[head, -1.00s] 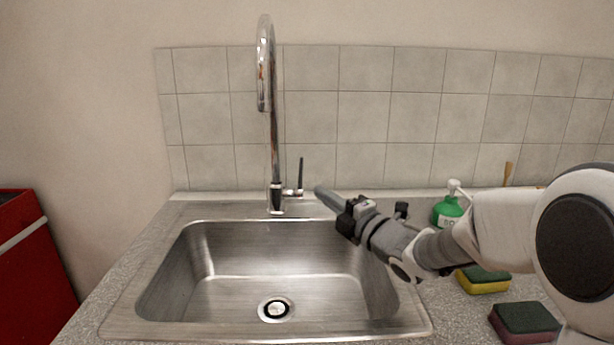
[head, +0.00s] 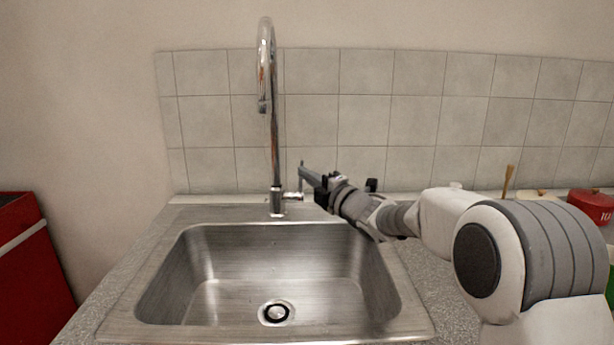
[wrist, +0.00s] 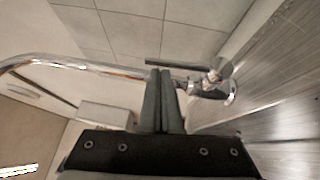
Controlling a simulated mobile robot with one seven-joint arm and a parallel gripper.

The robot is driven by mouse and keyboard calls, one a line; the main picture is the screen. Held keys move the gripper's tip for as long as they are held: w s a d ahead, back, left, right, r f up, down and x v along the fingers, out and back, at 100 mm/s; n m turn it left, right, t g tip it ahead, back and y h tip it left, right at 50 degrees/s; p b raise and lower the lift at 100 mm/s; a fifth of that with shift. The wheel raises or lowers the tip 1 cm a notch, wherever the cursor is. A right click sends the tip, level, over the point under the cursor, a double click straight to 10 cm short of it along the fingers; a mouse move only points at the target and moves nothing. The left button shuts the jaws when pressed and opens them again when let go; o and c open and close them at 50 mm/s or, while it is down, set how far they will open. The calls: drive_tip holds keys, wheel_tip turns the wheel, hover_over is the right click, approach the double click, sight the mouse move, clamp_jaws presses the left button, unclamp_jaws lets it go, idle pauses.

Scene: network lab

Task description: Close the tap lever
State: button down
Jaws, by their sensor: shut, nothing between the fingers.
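The chrome tap (head: 275,140) stands upright behind the sink, its curved spout at the top. Its dark, thin lever (wrist: 178,64) stands at the tap's right side, and in the head view my fingertips largely cover it. My gripper (head: 304,170) is shut and empty, reaching in from the right with its tips at the lever. In the wrist view the two fingers of my gripper (wrist: 159,75) lie together with their tips just beside the lever. I cannot tell whether they touch it. The tap's base (wrist: 222,92) shows to the right of the fingers.
The steel sink (head: 150,325) with its drain (head: 277,312) lies in front of the tap. A tiled wall (head: 365,120) is close behind. A red cabinet (head: 35,260) stands at the left, and a red-lidded container (head: 592,203) is at the far right.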

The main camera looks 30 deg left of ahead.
drive_tip(key=shift+r, duration=0.15)
drive_tip(key=shift+w+a+r+m+h+p, duration=0.15)
drive_tip(key=shift+w+r+h+p, duration=0.1)
drive_tip(key=shift+w+p, duration=0.3)
drive_tip(key=shift+w+a+r+m+h+p, duration=0.15)
drive_tip(key=shift+w+r+h+p, duration=0.15)
drive_tip(key=shift+p, duration=0.4)
drive_tip(key=shift+f, duration=0.1)
